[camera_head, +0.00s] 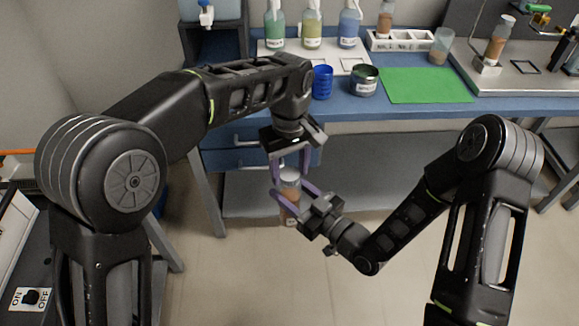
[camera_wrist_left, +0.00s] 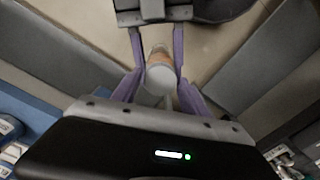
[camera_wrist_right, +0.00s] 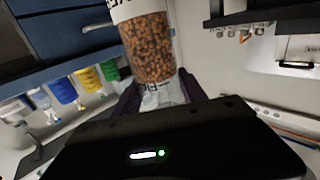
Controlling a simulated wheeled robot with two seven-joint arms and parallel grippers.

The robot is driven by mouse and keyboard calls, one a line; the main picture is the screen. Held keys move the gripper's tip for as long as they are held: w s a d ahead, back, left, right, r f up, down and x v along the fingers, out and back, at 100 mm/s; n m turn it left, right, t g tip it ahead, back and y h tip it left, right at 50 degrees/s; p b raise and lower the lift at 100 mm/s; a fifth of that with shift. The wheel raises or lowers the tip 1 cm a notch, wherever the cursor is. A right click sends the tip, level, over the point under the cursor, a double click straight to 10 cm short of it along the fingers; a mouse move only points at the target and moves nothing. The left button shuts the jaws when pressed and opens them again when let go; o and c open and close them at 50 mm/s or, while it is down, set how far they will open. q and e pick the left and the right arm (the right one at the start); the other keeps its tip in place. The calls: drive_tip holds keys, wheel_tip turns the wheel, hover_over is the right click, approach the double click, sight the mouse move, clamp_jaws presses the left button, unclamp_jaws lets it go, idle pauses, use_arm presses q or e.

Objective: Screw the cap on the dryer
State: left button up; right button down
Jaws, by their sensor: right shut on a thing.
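A clear bottle of brown granules, the dryer (camera_head: 291,203), stands roughly upright in mid-air in front of the bench. My right gripper (camera_head: 293,197) is shut on it. In the right wrist view the granules and part of a white label show on the dryer (camera_wrist_right: 150,45). A whitish cap (camera_head: 290,175) is at its top; whether it is seated or threaded I cannot tell. It also shows in the left wrist view (camera_wrist_left: 160,78). My left gripper (camera_head: 290,172) points down from above, its purple fingers apart on either side of the cap.
The blue bench behind holds a blue cup (camera_head: 322,82), a labelled tin (camera_head: 364,80), a green mat (camera_head: 425,85) and several bottles on a white rack (camera_head: 300,57). Another bottle of brown granules (camera_head: 499,40) stands at the right. The floor below the grippers is clear.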

use_arm(q)
clamp_jaws()
idle(0.3)
idle(0.4)
drive_tip(key=m, duration=1.4)
drive_tip(key=shift+m, duration=0.4)
drive_tip(key=shift+o, duration=0.9)
unclamp_jaws()
